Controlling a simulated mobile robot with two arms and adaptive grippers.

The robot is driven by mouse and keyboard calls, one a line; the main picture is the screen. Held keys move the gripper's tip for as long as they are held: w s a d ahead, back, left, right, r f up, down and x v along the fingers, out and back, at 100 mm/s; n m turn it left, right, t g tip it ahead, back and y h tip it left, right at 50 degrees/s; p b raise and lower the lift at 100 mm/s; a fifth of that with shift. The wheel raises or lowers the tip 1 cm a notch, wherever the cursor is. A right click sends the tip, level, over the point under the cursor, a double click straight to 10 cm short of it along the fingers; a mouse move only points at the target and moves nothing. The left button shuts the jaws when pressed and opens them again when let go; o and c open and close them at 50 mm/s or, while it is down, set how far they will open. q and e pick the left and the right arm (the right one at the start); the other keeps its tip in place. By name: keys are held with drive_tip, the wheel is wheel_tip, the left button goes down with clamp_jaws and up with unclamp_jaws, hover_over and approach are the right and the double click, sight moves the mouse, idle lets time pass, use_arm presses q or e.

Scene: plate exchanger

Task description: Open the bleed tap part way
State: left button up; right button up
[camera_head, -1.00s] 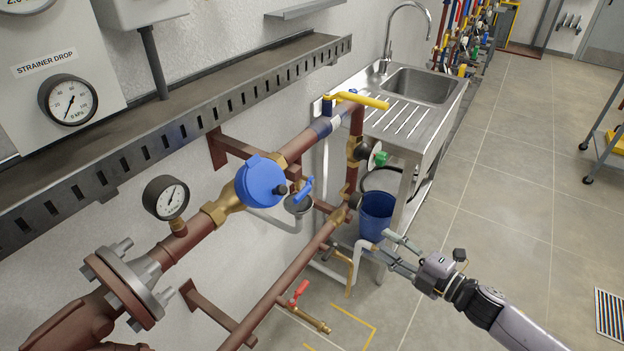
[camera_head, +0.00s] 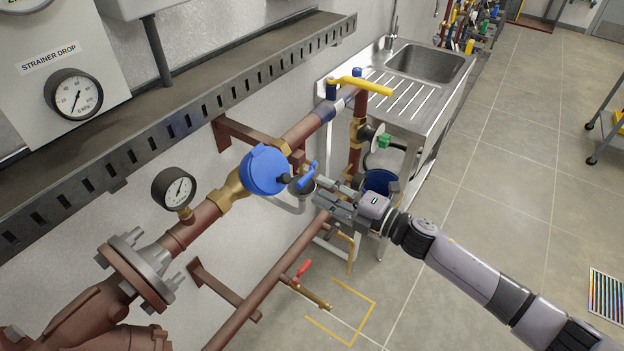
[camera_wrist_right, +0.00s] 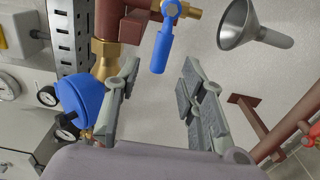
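The bleed tap is a small brass tap with a blue lever (camera_head: 308,176), beside the round blue strainer cap (camera_head: 264,170) in the head view. In the right wrist view its blue lever (camera_wrist_right: 160,52) hangs down from the brass body, ahead of the gap between my fingers. My right gripper (camera_head: 322,190) is open just right of the lever; its two fingers (camera_wrist_right: 161,70) are spread wide. I cannot tell whether a finger touches the lever. A grey metal funnel (camera_wrist_right: 237,24) sits close to the tap. My left gripper is not in view.
A yellow-handled valve (camera_head: 362,85) and a green-handled valve (camera_head: 384,140) are on the pipework behind. A red-handled tap (camera_head: 303,270) is low down. A pressure gauge (camera_head: 174,188) stands on the pipe at left. A blue bucket (camera_head: 378,182) is behind my gripper.

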sight(307, 182)
drive_tip(key=x, duration=0.4)
drive_tip(key=shift+c, duration=0.4)
clamp_jaws()
idle(0.5)
